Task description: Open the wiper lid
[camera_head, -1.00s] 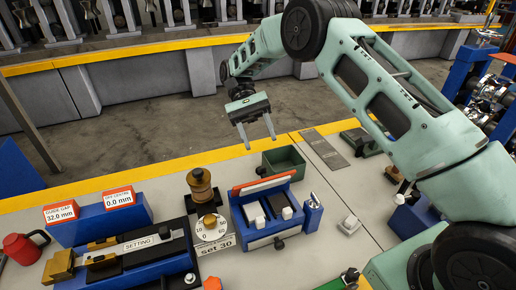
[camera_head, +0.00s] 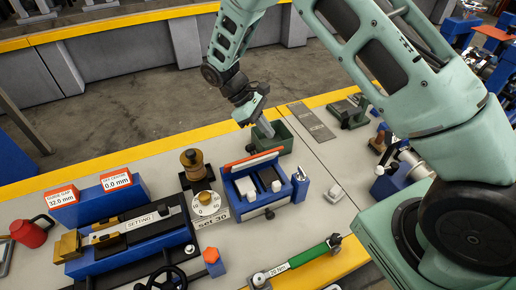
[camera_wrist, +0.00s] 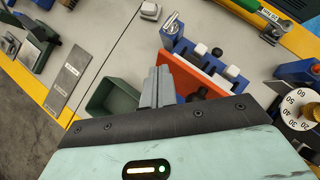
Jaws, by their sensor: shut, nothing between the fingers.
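The wiper unit is a blue box (camera_head: 276,193) on the bench, with dark pads and white blocks inside; it also shows in the wrist view (camera_wrist: 237,85). An orange-red panel (camera_head: 252,160), which looks like its lid, stands up along the back edge; in the wrist view the panel (camera_wrist: 196,76) runs beside my fingers. My gripper (camera_head: 267,131) is shut and empty, pointing down just behind the panel. In the wrist view its fingertips (camera_wrist: 156,72) lie together beside the panel's edge. I cannot tell whether they touch it.
A green open bin (camera_head: 278,138) sits close behind the panel, beside my fingers. A blue setting fixture (camera_head: 130,240) is further left. A green torque wrench (camera_head: 300,257) lies in front.

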